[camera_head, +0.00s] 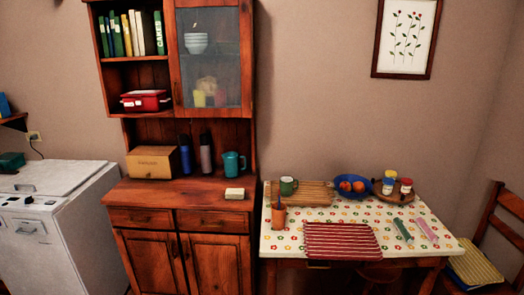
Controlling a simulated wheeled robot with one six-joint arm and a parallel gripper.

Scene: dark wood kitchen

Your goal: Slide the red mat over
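The red mat (342,240), with pale stripes, lies flat on the table (440,247) near its front edge, left of the middle. The table has a white cover with a pattern of coloured dots or flowers. Nothing stands on the mat. An orange-brown cup (278,218) with something thin sticking up from it stands close to the mat's upper left corner. My gripper is not in view.
Behind the mat are a wooden board (310,194) with a green mug (288,185), a blue fruit bowl (353,186) and several jars on a round board. A green item (403,229) and a pink one (426,229) lie to the right. A chair (495,235) stands at right.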

